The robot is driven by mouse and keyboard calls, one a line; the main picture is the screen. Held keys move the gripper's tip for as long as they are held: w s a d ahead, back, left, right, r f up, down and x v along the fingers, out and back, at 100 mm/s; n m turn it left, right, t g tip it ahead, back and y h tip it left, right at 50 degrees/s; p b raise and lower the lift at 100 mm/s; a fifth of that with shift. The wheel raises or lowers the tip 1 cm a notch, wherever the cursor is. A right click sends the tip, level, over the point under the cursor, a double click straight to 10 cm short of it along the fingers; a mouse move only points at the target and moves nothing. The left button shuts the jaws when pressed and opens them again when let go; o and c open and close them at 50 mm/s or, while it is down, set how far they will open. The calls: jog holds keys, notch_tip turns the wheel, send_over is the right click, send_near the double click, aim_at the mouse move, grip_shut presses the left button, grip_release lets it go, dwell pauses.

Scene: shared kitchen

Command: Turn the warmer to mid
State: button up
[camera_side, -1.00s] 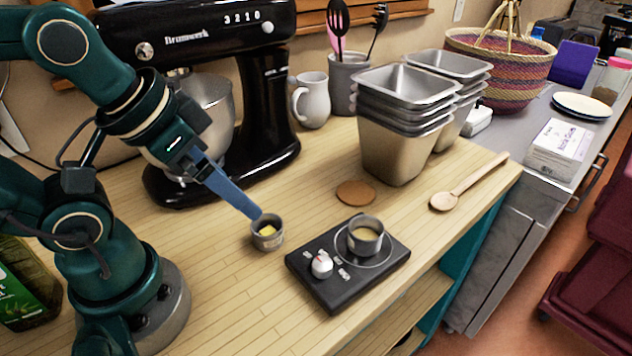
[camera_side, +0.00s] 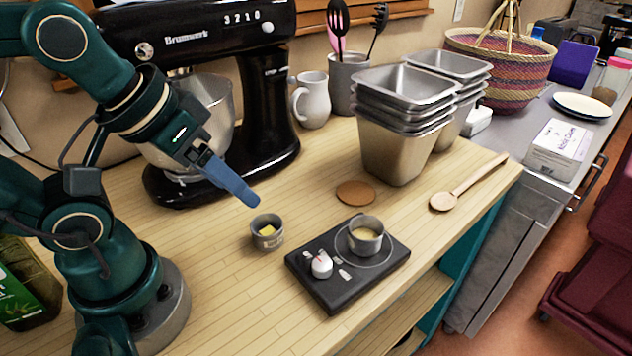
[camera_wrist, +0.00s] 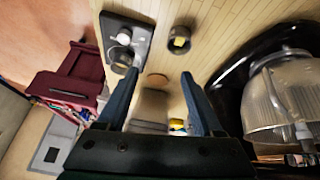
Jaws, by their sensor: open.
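The warmer (camera_side: 328,292) is a flat black plate near the counter's front edge; it also shows in the wrist view (camera_wrist: 136,31). A small metal cup (camera_side: 366,240) with pale yellow contents stands on the warmer's round plate. My gripper (camera_side: 252,203) has blue fingers and hangs above the counter, behind and left of the warmer, apart from it. In the wrist view the two fingers (camera_wrist: 158,78) are spread with nothing held between them.
A second small cup (camera_side: 267,239) with yellow pieces stands left of the warmer, below my fingertips. A brown round coaster (camera_side: 355,193), stacked metal pans (camera_side: 400,140) and a wooden spoon (camera_side: 462,187) lie beyond. A black stand mixer (camera_side: 270,110) is behind my gripper.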

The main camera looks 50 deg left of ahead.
jog(key=w+r+n, duration=0.2)
jog(key=w+n, duration=0.1)
jog(key=n, duration=0.2)
jog(key=n+g, duration=0.6)
send_over(322, 263)
jog(key=f, duration=0.9)
jog(key=shift+w+f, duration=0.2)
jog(key=shift+f, duration=0.15)
jog(key=shift+s+f, duration=0.15)
jog(key=shift+f, duration=2.55)
grip_shut()
